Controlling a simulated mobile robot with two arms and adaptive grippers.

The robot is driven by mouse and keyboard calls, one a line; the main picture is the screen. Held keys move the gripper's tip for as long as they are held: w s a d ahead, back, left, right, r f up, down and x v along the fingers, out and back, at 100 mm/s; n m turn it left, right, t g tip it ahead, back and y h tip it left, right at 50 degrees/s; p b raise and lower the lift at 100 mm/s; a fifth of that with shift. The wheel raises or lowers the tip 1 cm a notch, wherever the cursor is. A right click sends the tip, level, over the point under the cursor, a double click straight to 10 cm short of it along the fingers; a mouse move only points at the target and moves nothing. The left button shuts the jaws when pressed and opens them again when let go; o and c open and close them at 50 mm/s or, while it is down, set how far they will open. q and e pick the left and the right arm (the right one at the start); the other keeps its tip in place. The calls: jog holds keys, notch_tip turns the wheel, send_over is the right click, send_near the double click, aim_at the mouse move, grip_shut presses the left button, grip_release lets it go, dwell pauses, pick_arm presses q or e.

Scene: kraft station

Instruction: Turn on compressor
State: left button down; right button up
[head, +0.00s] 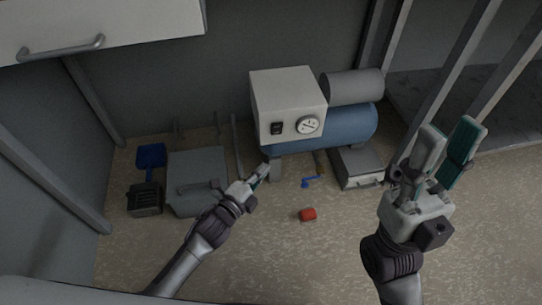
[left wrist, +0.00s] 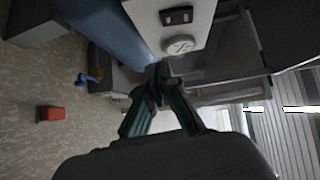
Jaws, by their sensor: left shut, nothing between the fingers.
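The compressor (head: 330,125) stands on the floor by the back wall, with a blue tank, a grey cylinder and a light box. The box front carries a black switch (head: 277,128) and a round gauge (head: 308,124). In the left wrist view the switch (left wrist: 176,16) and the gauge (left wrist: 180,45) lie beyond the fingers. I cannot tell the switch's position. My left gripper (head: 264,171) is shut and empty, in front of and below the switch, apart from the box. My right gripper (head: 450,146) is open and empty at the right, with its fingers spread.
A red block (head: 308,214) and a small blue item (head: 309,182) lie on the floor. A grey case (head: 196,165) and a blue dustpan (head: 150,156) are at the left. A drawer box (head: 358,167) sits beside the tank.

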pick_arm(q)
jog(key=shift+v, duration=1.25)
jog(key=shift+f, duration=0.2)
